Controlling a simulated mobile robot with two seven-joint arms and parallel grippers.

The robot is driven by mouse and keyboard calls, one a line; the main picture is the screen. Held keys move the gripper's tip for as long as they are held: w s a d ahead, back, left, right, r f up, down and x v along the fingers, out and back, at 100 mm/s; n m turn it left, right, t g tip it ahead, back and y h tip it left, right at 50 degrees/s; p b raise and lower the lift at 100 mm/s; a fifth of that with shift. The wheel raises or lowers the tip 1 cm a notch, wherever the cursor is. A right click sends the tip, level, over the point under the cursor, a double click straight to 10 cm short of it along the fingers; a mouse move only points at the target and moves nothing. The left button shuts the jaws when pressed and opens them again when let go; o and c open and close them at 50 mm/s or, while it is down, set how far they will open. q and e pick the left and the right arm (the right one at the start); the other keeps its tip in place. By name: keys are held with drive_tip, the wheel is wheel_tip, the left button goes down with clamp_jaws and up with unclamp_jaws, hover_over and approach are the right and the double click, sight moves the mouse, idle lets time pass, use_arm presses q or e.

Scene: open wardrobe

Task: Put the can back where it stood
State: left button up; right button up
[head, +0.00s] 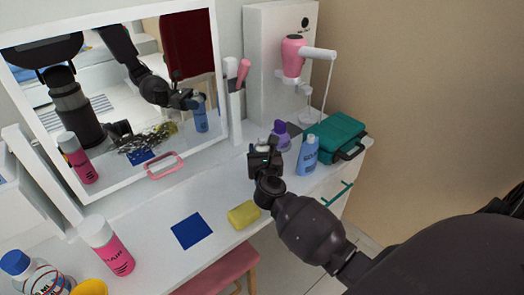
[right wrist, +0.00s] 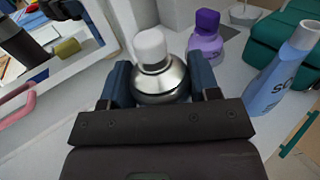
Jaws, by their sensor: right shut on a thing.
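A silver can with a white cap (right wrist: 158,78) is between the two fingers of my right gripper (right wrist: 164,85), which is shut on it. In the head view my right gripper (head: 265,150) is over the back right of the white tabletop, left of a blue bottle (head: 307,157). There the gripper hides most of the can. I cannot tell whether the can touches the tabletop. A flat blue square (head: 192,231) lies bare on the front middle of the table. My left gripper is not directly in view.
A purple bottle (head: 281,137) and a teal case (head: 335,136) stand close behind and right of the gripper. A yellow sponge (head: 243,214) is near the front edge. A pink spray can (head: 107,246) stands at left. A mirror (head: 120,100) rises behind. The middle tabletop is mostly clear.

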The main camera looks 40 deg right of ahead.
drive_tip(key=shift+f, duration=0.2)
drive_tip(key=o, duration=1.5)
